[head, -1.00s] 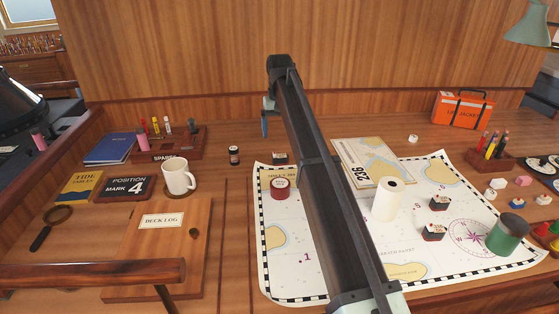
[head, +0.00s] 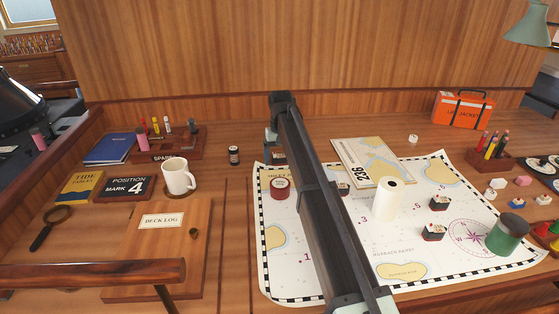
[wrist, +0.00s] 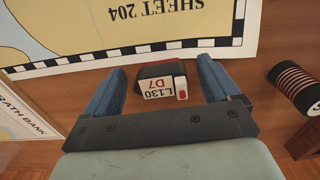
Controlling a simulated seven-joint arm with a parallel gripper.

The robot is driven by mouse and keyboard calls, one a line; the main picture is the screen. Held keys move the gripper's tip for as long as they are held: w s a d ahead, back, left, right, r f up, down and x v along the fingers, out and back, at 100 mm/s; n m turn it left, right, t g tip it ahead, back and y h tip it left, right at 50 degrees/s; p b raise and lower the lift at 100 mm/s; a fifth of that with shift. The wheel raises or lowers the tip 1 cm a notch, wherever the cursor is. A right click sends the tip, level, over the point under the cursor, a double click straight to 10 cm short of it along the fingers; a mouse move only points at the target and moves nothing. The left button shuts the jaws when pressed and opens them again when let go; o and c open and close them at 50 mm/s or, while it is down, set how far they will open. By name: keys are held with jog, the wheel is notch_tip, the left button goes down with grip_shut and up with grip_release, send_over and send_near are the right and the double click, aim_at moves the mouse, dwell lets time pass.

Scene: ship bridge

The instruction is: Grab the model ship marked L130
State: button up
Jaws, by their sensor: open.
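The model ship marked L130 (wrist: 159,86) shows in the wrist view, with a dark and red hull and a white block reading L130 and D7, upside down in the picture. It rests on the wooden desk by the chart's edge. My gripper (wrist: 161,72) is open, with one blue finger on each side of the ship. Gaps show between the fingers and the ship. In the head view my arm and gripper cover most of the ship's place, so I cannot make out its marking there.
The chart (head: 275,275) carries a white paper roll (head: 387,198) and other small model ships (head: 439,203). A mug (head: 178,177) stands left.

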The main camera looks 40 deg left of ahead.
jog(key=c, duration=1)
jog(key=shift+c, duration=0.2)
